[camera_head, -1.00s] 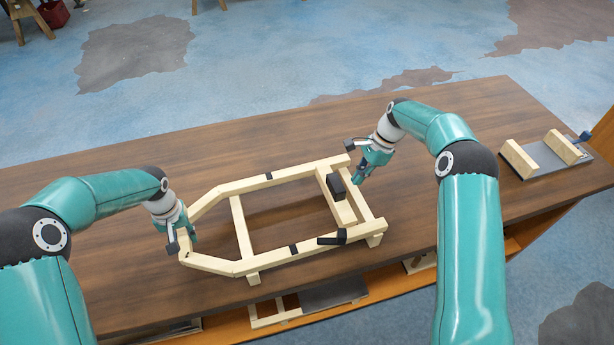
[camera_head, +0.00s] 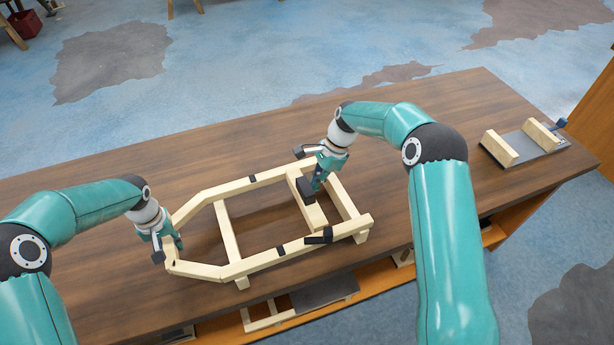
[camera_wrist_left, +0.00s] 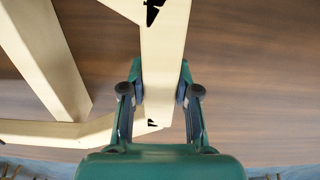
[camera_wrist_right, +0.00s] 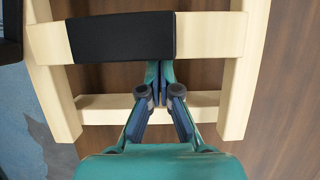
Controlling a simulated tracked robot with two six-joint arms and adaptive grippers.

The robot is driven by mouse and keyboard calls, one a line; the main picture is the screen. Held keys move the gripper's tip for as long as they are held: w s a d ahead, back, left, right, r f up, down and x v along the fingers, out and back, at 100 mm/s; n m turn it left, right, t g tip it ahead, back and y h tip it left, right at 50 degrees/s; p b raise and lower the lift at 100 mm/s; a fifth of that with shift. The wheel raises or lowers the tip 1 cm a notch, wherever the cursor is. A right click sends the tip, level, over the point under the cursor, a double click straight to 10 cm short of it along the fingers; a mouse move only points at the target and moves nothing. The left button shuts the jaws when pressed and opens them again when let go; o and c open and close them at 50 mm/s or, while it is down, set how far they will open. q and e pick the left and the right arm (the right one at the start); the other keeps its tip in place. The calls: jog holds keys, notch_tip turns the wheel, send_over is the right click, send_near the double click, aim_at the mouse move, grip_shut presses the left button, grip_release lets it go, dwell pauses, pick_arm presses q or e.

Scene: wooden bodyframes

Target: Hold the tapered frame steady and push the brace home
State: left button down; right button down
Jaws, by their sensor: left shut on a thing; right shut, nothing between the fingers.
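The pale wooden tapered frame (camera_head: 205,190) lies on the workbench, its narrow end to the left. My left gripper (camera_head: 172,245) is shut on the rail at that narrow end; the left wrist view shows the fingers (camera_wrist_left: 158,95) on either side of the rail. The brace (camera_head: 318,216), a crosspiece with a black pad (camera_wrist_right: 122,37), sits inside the frame near the wide right end. My right gripper (camera_head: 317,187) is shut and empty, fingers down between the brace and the end rail (camera_wrist_right: 100,108). Its fingertips are at the pad's edge; contact is unclear.
The brown workbench (camera_head: 430,120) is clear behind the frame. A grey board with two wooden blocks (camera_head: 527,143) lies at the right end. Black clips (camera_head: 280,250) and a black strap (camera_head: 318,237) sit on the near side rail. More wooden parts (camera_head: 270,320) lie on the shelf below.

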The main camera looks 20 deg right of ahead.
aim_at(298, 190)
pick_arm(q)
jog(key=shift+d, duration=0.3)
pick_arm(e)
jog(key=a, duration=0.9)
jog(key=shift+s+a, duration=0.35)
jog(key=shift+f, duration=0.1)
jog(key=d, duration=0.4)
jog(key=shift+w+d, duration=0.25)
jog(key=shift+d, duration=0.05)
pick_arm(q)
jog(key=shift+a, duration=0.25)
pick_arm(e)
jog(key=v, duration=1)
jog(key=shift+d, duration=0.2)
pick_arm(q)
jog(key=c, duration=0.8)
grip_release()
